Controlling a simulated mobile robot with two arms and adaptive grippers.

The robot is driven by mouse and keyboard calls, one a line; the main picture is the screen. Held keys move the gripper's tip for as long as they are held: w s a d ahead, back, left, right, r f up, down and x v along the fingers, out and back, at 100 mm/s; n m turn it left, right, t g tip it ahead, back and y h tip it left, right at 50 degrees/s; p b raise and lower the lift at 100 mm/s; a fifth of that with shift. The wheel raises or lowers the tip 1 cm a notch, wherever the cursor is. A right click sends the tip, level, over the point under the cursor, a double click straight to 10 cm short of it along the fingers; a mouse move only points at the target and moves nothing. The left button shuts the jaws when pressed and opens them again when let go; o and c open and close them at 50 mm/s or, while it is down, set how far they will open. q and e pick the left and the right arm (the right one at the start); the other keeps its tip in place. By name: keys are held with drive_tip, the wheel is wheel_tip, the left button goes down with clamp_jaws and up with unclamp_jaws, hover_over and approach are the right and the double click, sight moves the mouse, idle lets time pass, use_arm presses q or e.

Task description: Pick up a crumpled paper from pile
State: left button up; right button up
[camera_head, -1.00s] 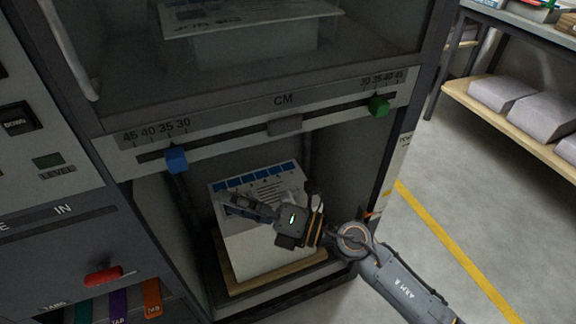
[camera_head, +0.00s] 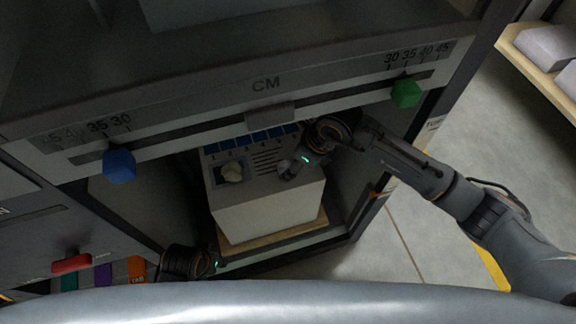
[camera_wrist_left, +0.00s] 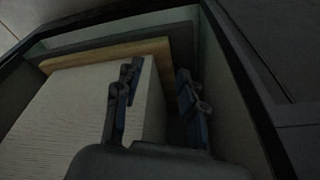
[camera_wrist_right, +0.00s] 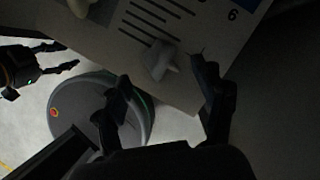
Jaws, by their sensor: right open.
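A tall white paper stack (camera_head: 270,212) with a printed, numbered top sheet stands in the lower bay. My right gripper (camera_head: 288,172) is just above the stack by the right paper. In the right wrist view its open fingers (camera_wrist_right: 165,92) are to either side of the right paper (camera_wrist_right: 159,62), apparently without gripping it. My left gripper (camera_wrist_left: 157,95) is open and empty at a corner of the stack; the head view mostly hides its fingers.
The stack sits on a wooden board (camera_head: 255,241). A scale bar with a blue slider (camera_head: 119,166) and a green slider (camera_head: 406,93) crosses above the bay opening. Dark bay walls are close on both sides. A red handle (camera_head: 72,263) is at lower left. Open floor (camera_head: 420,235) lies to the right.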

drive_tip(key=shift+x, duration=1.5)
drive_tip(key=shift+w, duration=0.1)
drive_tip(key=c, duration=0.8)
use_arm(q)
drive_tip(key=shift+w+d+r, duration=0.1)
drive_tip(key=shift+w+r, duration=0.05)
drive_tip(key=shift+r, duration=0.7)
use_arm(e)
drive_tip(key=shift+r, duration=0.15)
